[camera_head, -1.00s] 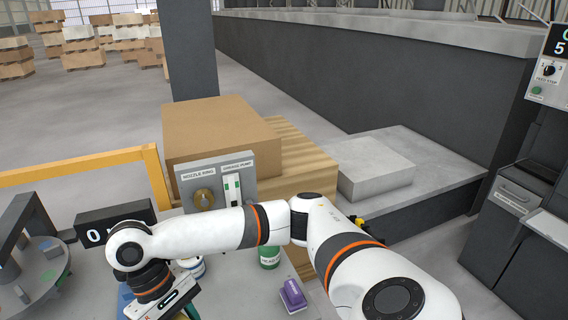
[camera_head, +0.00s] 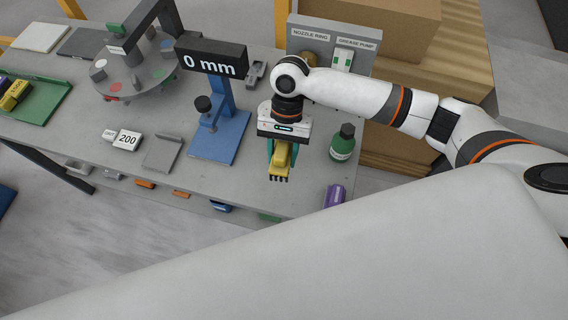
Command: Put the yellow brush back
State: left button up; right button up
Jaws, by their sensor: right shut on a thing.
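My right gripper (camera_head: 281,150) points down over the worktable and is shut on the yellow brush (camera_head: 282,156). The brush hangs between its teal fingers with dark bristles at the lower end. I cannot tell whether the bristles touch the table. My left gripper is not in view.
A green bottle (camera_head: 343,142) and a purple block (camera_head: 334,195) stand right of the gripper. A blue gauge stand (camera_head: 231,138) with a "0 mm" display (camera_head: 211,56) is to its left. Further left are an empty grey tray (camera_head: 163,153), a "200" block (camera_head: 127,140) and a green tray (camera_head: 48,104) holding yellow pieces.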

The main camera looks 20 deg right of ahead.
jog(key=shift+m, duration=0.3)
jog(key=f, duration=0.3)
jog(key=f+p, duration=0.1)
jog(key=f, duration=0.1)
jog(key=shift+s+a+f, duration=0.15)
jog(key=shift+s+a, duration=0.05)
jog(key=shift+s, duration=0.05)
jog(key=shift+a+f, duration=0.1)
jog(key=shift+f, duration=0.25)
notch_tip(320, 180, down, 4)
jog(key=shift+w+f+p, duration=0.1)
jog(key=shift+p, duration=0.3)
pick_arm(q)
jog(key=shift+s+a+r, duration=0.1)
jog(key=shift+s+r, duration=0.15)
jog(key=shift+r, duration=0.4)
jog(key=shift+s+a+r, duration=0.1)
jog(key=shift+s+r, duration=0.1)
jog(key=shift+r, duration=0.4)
pick_arm(e)
jog(key=shift+f, duration=0.15)
jog(key=shift+f, duration=0.2)
jog(key=o, duration=1.1)
jog(key=shift+r, duration=0.1)
